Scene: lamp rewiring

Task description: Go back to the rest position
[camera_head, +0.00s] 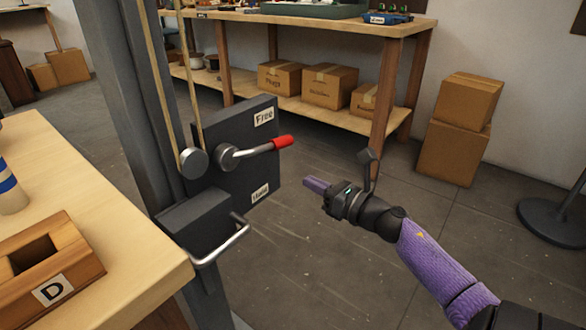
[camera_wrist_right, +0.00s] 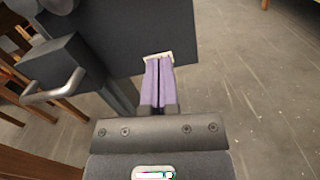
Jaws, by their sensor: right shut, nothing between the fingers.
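My right gripper (camera_head: 316,186) is shut with nothing between its purple fingers. It is in the air to the right of a dark lever plate (camera_head: 262,170), apart from it in the head view. The plate carries a lever with a red handle (camera_head: 282,142) pointing right, between a "Free" label (camera_head: 264,117) above and another label (camera_head: 260,192) below. In the right wrist view the shut fingers (camera_wrist_right: 158,80) show in front of the plate's lower edge (camera_wrist_right: 135,45). My left gripper is not in view.
A grey post (camera_head: 130,110) carries the plate and a dark box with a metal bar handle (camera_head: 222,248). A wooden table (camera_head: 120,265) with a block marked D (camera_head: 45,262) is at left. Cardboard boxes (camera_head: 452,150) stand at the back right.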

